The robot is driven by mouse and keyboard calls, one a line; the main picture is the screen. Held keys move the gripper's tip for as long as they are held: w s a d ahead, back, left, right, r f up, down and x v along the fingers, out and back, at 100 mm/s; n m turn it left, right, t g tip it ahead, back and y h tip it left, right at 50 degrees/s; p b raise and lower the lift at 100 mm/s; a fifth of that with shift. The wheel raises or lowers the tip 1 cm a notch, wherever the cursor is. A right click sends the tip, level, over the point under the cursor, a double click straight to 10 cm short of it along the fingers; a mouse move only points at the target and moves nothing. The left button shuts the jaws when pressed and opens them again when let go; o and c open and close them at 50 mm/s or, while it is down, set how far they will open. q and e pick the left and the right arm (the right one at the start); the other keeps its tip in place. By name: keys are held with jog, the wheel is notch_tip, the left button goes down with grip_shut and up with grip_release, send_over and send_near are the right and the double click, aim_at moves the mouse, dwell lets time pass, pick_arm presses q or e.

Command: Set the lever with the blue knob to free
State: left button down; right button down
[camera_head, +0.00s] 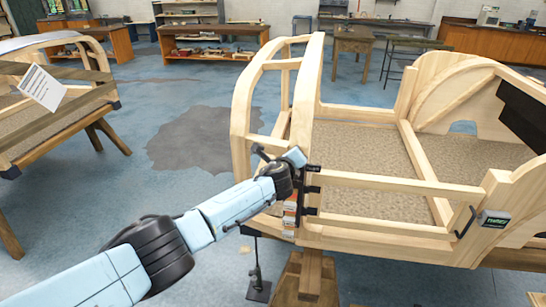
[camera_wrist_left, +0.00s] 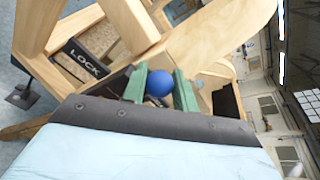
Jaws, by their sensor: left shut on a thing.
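The blue knob (camera_wrist_left: 159,83) sits between the two green fingers of my left gripper (camera_wrist_left: 160,88) in the left wrist view, and the gripper is shut on it. A black plate reading LOCK (camera_wrist_left: 85,60) is to the left of the fingers in that view. The lever's shaft is mostly hidden behind the gripper. In the head view, my left gripper (camera_head: 295,158) is at the front corner post of the wooden bodyframe (camera_head: 308,95), and the knob is hidden there. My right gripper is not in view.
A black handle (camera_head: 466,222) and a small box with a green display (camera_head: 495,219) are on the frame's right side. Another wooden frame (camera_head: 60,125) stands at the left. A thin black stand (camera_head: 258,280) is below the post. Blue floor lies open between the frames.

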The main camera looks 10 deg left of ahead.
pick_arm(q)
jog(key=shift+d+r+m, duration=0.2)
jog(key=shift+d+m, duration=0.3)
jog(key=shift+d, duration=0.25)
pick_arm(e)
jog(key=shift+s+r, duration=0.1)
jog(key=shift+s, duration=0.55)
pick_arm(q)
jog(key=shift+s, duration=0.1)
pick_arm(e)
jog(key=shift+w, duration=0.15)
pick_arm(q)
jog(key=c, duration=1.1)
grip_release()
jog(key=shift+d+f, duration=0.1)
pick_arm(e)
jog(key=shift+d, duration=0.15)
pick_arm(q)
jog(key=shift+s, duration=0.1)
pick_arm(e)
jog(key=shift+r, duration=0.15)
